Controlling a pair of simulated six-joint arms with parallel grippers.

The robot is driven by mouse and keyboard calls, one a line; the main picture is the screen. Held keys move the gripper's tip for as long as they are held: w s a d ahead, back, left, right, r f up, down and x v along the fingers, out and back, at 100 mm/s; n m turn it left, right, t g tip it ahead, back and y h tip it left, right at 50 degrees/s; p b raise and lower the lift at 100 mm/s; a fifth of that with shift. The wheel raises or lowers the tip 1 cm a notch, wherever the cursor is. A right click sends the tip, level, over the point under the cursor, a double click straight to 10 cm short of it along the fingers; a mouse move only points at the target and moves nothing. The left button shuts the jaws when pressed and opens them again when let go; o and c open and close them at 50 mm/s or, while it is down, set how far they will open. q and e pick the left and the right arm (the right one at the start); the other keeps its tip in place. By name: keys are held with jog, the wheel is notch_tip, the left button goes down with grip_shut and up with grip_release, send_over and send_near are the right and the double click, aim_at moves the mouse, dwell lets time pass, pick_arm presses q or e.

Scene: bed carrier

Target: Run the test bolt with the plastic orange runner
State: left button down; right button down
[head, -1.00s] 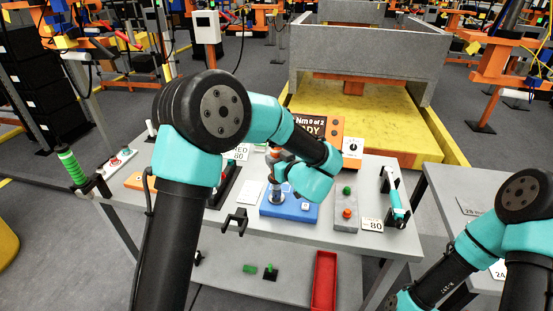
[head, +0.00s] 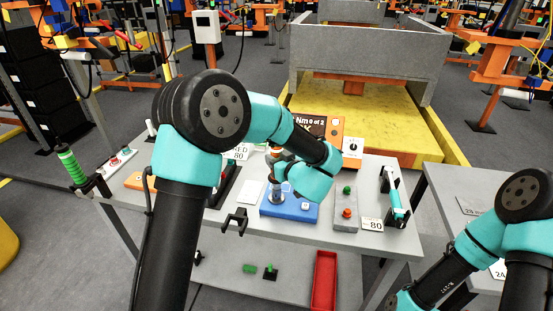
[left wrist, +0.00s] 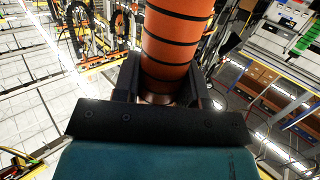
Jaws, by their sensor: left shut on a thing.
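The orange runner with black bands (left wrist: 175,45) stands between the fingers of my left gripper (left wrist: 160,88) in the left wrist view, and the gripper is shut on it. In the head view a bit of the orange runner (head: 275,151) shows above my left gripper (head: 278,176). My left gripper is over the blue test block (head: 300,209). A grey upright cylinder (head: 273,195) shows below the gripper at this block. The test bolt itself and the runner's contact with it are hidden. My right arm is at the lower right; its gripper is out of view.
An orange-framed display (head: 336,128) stands behind the block, partly covered by my arm. A grey button box (head: 346,211) and a holder with a teal tool (head: 397,203) are to the right. An empty black fork holder (head: 236,220) is at the front edge. A red bin (head: 324,280) is below.

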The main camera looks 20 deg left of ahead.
pick_arm(q)
jog(key=shift+r, duration=3.45)
